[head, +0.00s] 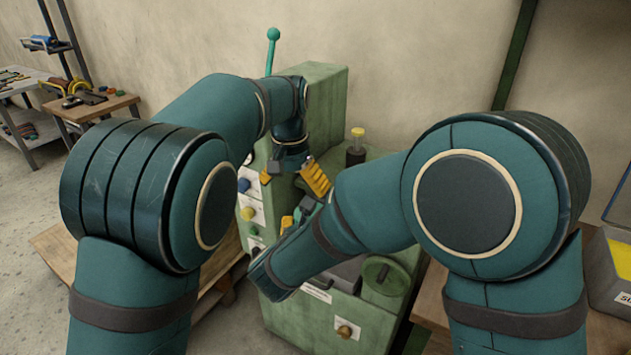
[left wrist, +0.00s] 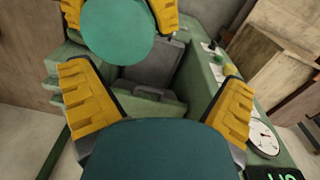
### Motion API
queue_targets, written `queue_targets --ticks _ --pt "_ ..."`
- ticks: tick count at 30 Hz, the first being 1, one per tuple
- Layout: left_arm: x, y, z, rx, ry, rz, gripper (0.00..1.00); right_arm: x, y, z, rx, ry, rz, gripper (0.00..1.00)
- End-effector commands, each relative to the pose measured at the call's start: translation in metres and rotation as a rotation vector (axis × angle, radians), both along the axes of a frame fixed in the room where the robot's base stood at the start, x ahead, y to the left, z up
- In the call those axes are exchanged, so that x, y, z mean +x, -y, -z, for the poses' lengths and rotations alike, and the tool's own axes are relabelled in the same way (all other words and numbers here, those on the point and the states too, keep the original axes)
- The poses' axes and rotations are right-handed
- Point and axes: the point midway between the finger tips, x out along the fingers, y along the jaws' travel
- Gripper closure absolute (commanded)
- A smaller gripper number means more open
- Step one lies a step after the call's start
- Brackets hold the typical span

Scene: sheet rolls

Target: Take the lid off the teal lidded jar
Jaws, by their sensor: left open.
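The teal lidded jar (left wrist: 118,32) shows in the left wrist view as a round teal top, seen from above; its lower part is hidden. Yellow fingers of my right gripper (left wrist: 119,12) flank it on both sides and appear to grip it. My left gripper (left wrist: 163,88) is open and empty, its yellow fingers spread wide, with the jar beyond their tips. In the head view my left gripper (head: 292,180) points down in front of the green machine.
The green machine (head: 322,90) stands close behind both grippers, with buttons on its side and a teal-knobbed lever (head: 272,50). A yellow-capped bottle (head: 356,148) stands at its back. A grey bin (head: 612,272) is at the right; a tool table (head: 95,108) is far left.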

Motion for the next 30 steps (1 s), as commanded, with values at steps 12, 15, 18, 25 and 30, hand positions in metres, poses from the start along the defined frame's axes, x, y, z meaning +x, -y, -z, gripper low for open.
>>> queue_targets --ticks 12,15,18,25,30 --pt "-0.038 0.043 -0.037 0.032 -0.015 0.133 0.0 0.0 0.0 -0.001 0.0 0.002 0.0 1.0" --pt "-0.039 0.043 -0.029 0.034 -0.018 0.136 0.0 0.0 0.0 -0.001 0.001 0.001 0.0 1.0" --pt "-0.039 0.043 -0.016 0.033 -0.018 0.134 0.0 0.0 0.0 -0.001 0.0 0.002 0.0 1.0" --pt "-0.039 0.043 0.018 0.034 -0.017 0.133 0.0 0.0 0.0 -0.001 0.001 0.001 0.0 1.0" --pt "-0.039 0.043 0.035 0.033 -0.016 0.134 0.0 0.0 0.0 -0.001 0.0 0.002 0.0 1.0"
